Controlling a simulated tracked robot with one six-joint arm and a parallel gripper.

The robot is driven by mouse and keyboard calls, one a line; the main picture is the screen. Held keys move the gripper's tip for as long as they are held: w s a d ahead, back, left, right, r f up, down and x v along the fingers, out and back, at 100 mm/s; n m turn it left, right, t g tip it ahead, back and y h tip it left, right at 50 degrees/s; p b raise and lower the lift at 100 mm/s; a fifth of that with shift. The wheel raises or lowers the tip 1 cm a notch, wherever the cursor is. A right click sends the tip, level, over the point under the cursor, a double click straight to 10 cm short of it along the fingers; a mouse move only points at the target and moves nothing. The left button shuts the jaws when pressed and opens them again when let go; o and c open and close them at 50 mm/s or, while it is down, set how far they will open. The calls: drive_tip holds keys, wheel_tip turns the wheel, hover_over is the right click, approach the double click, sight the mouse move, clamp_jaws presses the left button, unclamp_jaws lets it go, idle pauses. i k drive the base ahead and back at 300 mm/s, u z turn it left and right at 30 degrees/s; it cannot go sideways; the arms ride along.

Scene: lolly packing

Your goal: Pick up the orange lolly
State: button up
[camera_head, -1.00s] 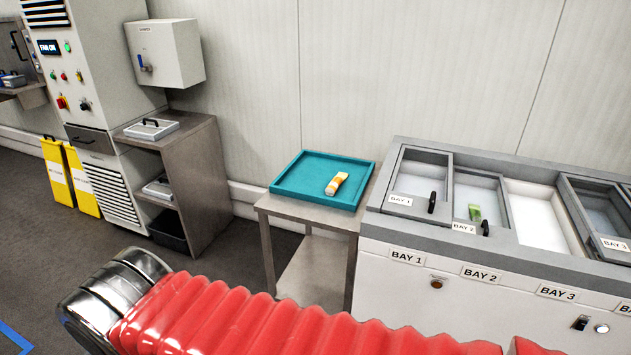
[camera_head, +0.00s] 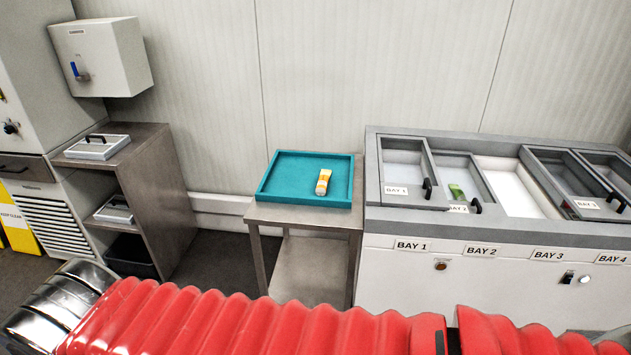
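The orange lolly (camera_head: 323,182) lies on a teal tray (camera_head: 290,191). It is a small orange-yellow piece with a pale end toward me, lying right of the tray's middle. The tray rests on a small steel table (camera_head: 297,213), left of the bay unit. My arm in its red ribbed sleeve crosses the bottom of the view, well in front of the table. My gripper is not in view.
The grey freezer unit (camera_head: 405,222) stands right of the table, with bays labelled 1 to 4. A green lolly (camera_head: 456,191) lies in Bay 2; Bay 3 looks uncovered. A steel shelf unit (camera_head: 160,205) stands left, with a floor gap before the table.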

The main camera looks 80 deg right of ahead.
sight(325, 175)
drive_tip(key=z, duration=0.3)
drive_tip(key=i, duration=0.6)
drive_tip(key=z, duration=1)
drive_tip(key=i, duration=0.7)
drive_tip(key=z, duration=0.45)
